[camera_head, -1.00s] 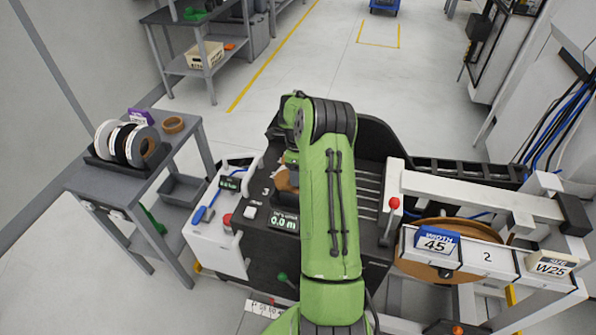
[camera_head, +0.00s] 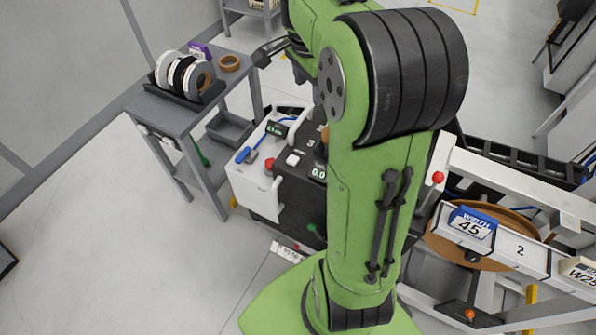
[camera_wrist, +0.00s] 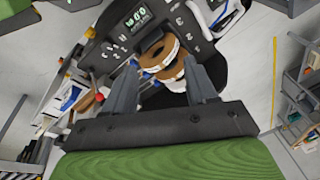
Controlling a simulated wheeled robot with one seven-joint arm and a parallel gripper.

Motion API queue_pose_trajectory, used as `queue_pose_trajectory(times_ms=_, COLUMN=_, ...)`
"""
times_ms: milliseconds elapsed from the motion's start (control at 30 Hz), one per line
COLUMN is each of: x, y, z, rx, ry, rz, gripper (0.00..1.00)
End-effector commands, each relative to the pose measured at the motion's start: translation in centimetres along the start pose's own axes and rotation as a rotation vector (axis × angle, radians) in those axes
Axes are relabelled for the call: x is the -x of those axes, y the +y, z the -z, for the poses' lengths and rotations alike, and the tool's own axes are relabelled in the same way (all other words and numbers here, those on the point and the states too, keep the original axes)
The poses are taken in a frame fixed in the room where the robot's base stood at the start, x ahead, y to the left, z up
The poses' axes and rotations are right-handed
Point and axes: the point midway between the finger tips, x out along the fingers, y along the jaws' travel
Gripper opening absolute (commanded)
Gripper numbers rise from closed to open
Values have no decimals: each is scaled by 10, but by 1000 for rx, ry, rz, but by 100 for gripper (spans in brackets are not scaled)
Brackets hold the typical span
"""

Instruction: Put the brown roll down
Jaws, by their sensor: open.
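In the wrist view, my gripper (camera_wrist: 162,64) is open, its two dark fingers spread apart. Brown rings with white labels, which look like two rolls, show between and beyond the fingertips on the dark machine; the upper one (camera_wrist: 153,47) is clearest. I see no roll clamped in the fingers. In the head view, a bit of brown (camera_head: 325,135) shows on the machine beside my arm, which hides most of that spot. Another brown roll (camera_head: 229,63) lies flat on the grey side table (camera_head: 219,91). Dark parts of my gripper show near that table's right edge.
A rack on the side table holds white, black and grey rolls (camera_head: 182,75). The machine's white panel (camera_head: 249,183) stands right of the table.

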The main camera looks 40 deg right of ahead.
Motion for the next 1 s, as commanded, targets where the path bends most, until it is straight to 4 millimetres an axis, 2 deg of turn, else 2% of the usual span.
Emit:
queue_pose_trajectory(times_ms=33, x=21, y=14, z=-23, rx=160, ry=16, rz=38, gripper=57)
queue_pose_trajectory(times_ms=100, x=41, y=36, z=-52, rx=394, ry=33, rz=88, gripper=57)
queue_pose_trajectory(times_ms=200, x=60, y=75, z=-90, rx=719, ry=58, rz=165, gripper=57)
queue_pose_trajectory(times_ms=300, x=66, y=116, z=-122, rx=1033, ry=86, rz=249, gripper=57)
queue_pose_trajectory(times_ms=400, x=62, y=151, z=-146, rx=1289, ry=113, rz=327, gripper=57)
queue_pose_trajectory(times_ms=500, x=57, y=173, z=-159, rx=1448, ry=133, rz=380, gripper=57)
queue_pose_trajectory(times_ms=600, x=54, y=180, z=-164, rx=1511, ry=140, rz=399, gripper=57)
queue_pose_trajectory(times_ms=1000, x=54, y=180, z=-164, rx=1512, ry=140, rz=397, gripper=57)
